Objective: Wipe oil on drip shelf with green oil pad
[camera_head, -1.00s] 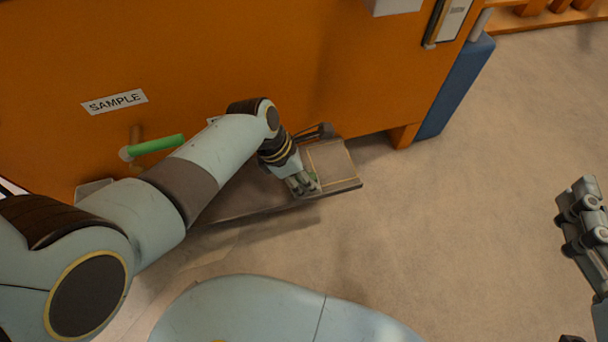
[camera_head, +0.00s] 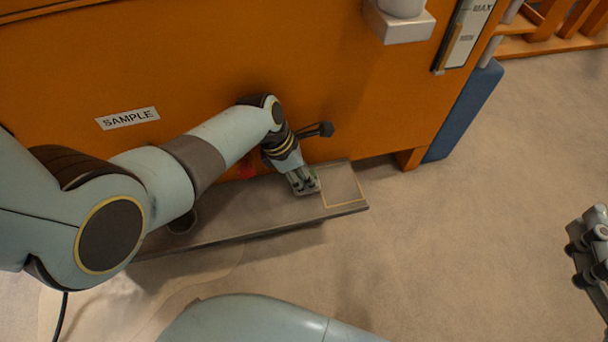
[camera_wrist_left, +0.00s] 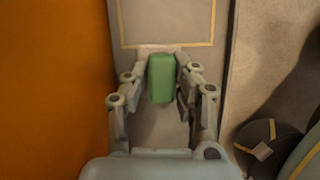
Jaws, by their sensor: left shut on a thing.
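The drip shelf (camera_head: 235,222) is a long grey-brown ledge along the foot of the orange machine. A yellow outline marks a rectangle at its right end (camera_head: 343,184). My left gripper (camera_head: 304,184) points down at the shelf just left of that rectangle. In the left wrist view the green oil pad (camera_wrist_left: 161,78) is between the fingers of my left gripper (camera_wrist_left: 162,92), which are shut on it. Whether the pad touches the shelf is hard to tell. No distinct oil patch shows. My right gripper (camera_head: 592,245) is at the right edge, away from the shelf; its opening is unclear.
The orange machine (camera_head: 240,60) rises behind the shelf, with a SAMPLE label (camera_head: 128,118). A dark knob (camera_head: 326,129) sticks out close to my left wrist. A blue panel (camera_head: 462,110) stands at the right. The floor (camera_head: 440,240) in front is clear.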

